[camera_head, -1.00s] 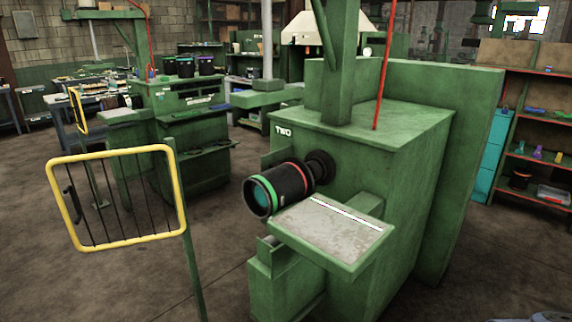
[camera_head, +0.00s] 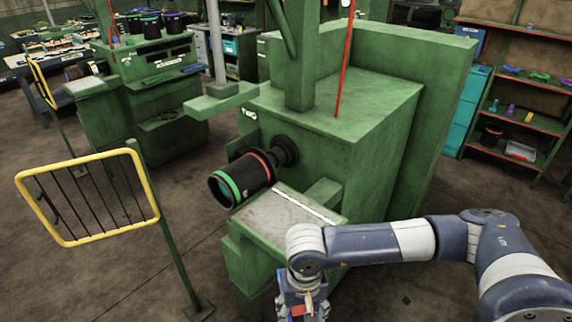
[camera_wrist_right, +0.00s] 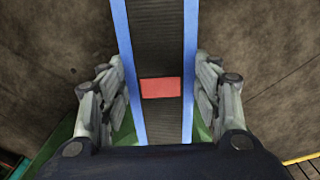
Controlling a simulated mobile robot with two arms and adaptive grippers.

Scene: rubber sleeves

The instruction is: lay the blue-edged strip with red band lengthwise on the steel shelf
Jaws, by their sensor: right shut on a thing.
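The blue-edged strip (camera_wrist_right: 160,45) is dark and ribbed, with blue along both long sides and a red band (camera_wrist_right: 160,88) across it. It runs up and down between the fingers of my right gripper (camera_wrist_right: 161,85) in the right wrist view, and they are shut on it. In the head view, my right gripper (camera_head: 303,304) is at the bottom edge, in front of the green machine, with a bit of red showing at it. The steel shelf (camera_head: 262,212) is a grey plate with a white line along it, partly hidden by my right arm. My left gripper is not in view.
A black roller (camera_head: 240,180) with green and red rings juts out just above the shelf's left side. A yellow-framed guard (camera_head: 90,198) on a green post stands to the left. A red-edged rack (camera_head: 515,110) is at the back right. Floor between guard and machine is clear.

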